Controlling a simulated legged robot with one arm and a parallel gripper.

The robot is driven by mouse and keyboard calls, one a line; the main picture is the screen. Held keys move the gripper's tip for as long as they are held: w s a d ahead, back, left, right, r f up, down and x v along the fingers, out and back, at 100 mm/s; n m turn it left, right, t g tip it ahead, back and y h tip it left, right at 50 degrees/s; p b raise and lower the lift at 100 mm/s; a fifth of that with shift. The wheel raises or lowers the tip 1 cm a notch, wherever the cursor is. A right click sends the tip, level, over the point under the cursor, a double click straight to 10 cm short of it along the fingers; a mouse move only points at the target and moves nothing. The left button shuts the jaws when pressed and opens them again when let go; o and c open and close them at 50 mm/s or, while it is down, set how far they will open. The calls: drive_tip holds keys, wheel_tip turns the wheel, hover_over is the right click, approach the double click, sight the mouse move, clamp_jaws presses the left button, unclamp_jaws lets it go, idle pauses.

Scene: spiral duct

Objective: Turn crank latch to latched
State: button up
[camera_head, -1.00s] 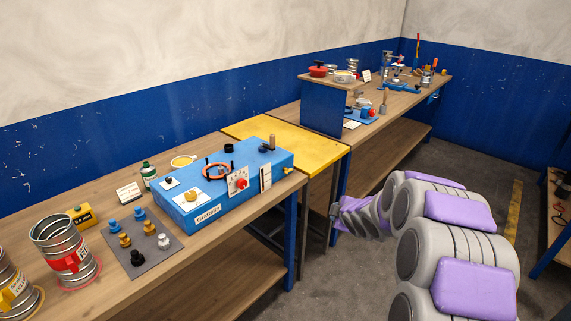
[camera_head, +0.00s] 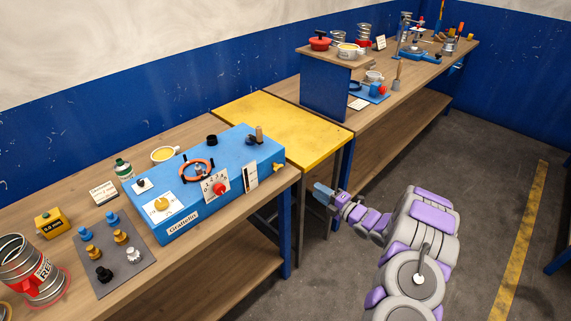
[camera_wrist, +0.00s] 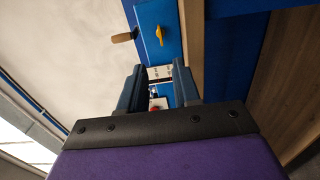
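The handle also shows in the wrist view (camera_wrist: 124,38), sticking out to the left of the box. A yellow knob (camera_head: 278,167) is on the box's right end, also seen in the wrist view (camera_wrist: 160,35). My gripper (camera_head: 320,190) is right of the box, in front of the yellow table. In the wrist view its two fingers (camera_wrist: 159,75) are apart, with nothing between them.
The box also carries an orange ring handwheel (camera_head: 197,170), a red knob (camera_head: 219,188) and dials. A yellow table (camera_head: 285,128) stands right of the bench. A second bench (camera_head: 405,95) with tools lies beyond. Open floor (camera_head: 470,170) lies to the right.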

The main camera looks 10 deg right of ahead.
drive_tip(key=b, duration=0.1)
approach(277, 168)
drive_tip(key=b+x, duration=0.1)
drive_tip(key=x, duration=0.3)
drive_tip(key=b+x, duration=0.1)
drive_tip(key=x, duration=0.3)
drive_tip(key=shift+w+d+f, duration=0.1)
drive_tip(key=shift+f, duration=0.15)
drive_tip(key=shift+w+a, duration=0.15)
drive_tip(key=shift+a, duration=0.25)
drive_tip(key=shift+d, duration=1)
drive_tip(key=shift+c, duration=1.1)
drive_tip(key=shift+a, duration=0.25)
drive_tip(key=c, duration=0.3)
drive_tip(key=shift+a, duration=0.35)
clamp_jaws()
